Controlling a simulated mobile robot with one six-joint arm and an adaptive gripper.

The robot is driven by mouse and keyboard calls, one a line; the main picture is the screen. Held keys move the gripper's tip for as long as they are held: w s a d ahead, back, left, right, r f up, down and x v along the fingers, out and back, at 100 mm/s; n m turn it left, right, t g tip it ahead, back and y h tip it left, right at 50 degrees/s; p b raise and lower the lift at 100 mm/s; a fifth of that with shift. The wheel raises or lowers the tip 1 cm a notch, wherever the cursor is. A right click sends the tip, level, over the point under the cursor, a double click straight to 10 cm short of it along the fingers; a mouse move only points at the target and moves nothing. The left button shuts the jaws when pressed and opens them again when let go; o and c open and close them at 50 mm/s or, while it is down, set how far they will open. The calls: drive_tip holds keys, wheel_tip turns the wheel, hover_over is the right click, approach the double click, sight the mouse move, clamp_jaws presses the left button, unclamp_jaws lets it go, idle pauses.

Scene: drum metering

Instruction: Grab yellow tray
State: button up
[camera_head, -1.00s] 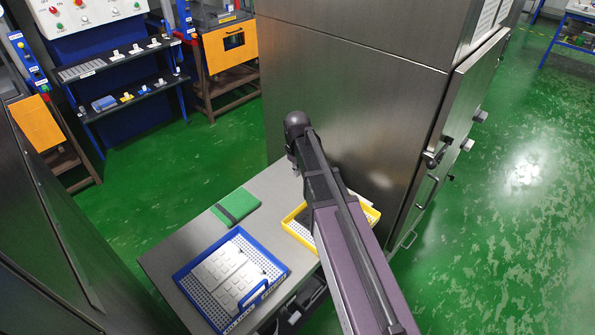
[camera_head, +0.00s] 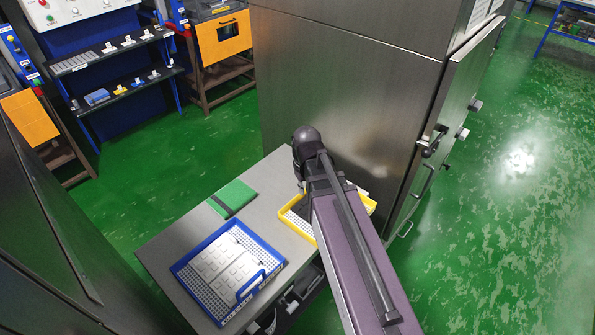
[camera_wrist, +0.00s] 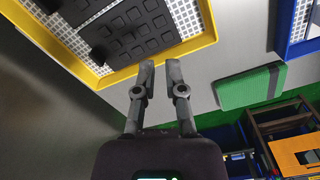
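The yellow tray (camera_head: 296,229) lies on the grey table beside the tall steel cabinet, partly hidden behind my arm. It has a white perforated base and holds a dark grey piece with raised pads. In the wrist view, the yellow tray (camera_wrist: 200,48) fills the upper left. My gripper (camera_wrist: 160,68) is open and empty, with a gap between its fingers. Its fingertips are close to the tray's yellow rim; I cannot tell whether they touch it. In the head view the fingers are hidden by my arm.
A blue tray (camera_head: 192,288) with a white padded piece stands at the table's front left. A green box with a dark band (camera_head: 232,198) lies behind it. The steel cabinet (camera_head: 345,90) stands close behind the yellow tray. Bare table (camera_head: 165,240) shows at the left.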

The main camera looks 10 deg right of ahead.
drive_tip(key=s+m, duration=0.1)
drive_tip(key=s, duration=0.2)
drive_tip(key=s+m, duration=0.1)
drive_tip(key=s, duration=0.1)
drive_tip(key=shift+s+d, duration=0.2)
drive_tip(key=shift+s, duration=0.2)
drive_tip(key=shift+s, duration=0.1)
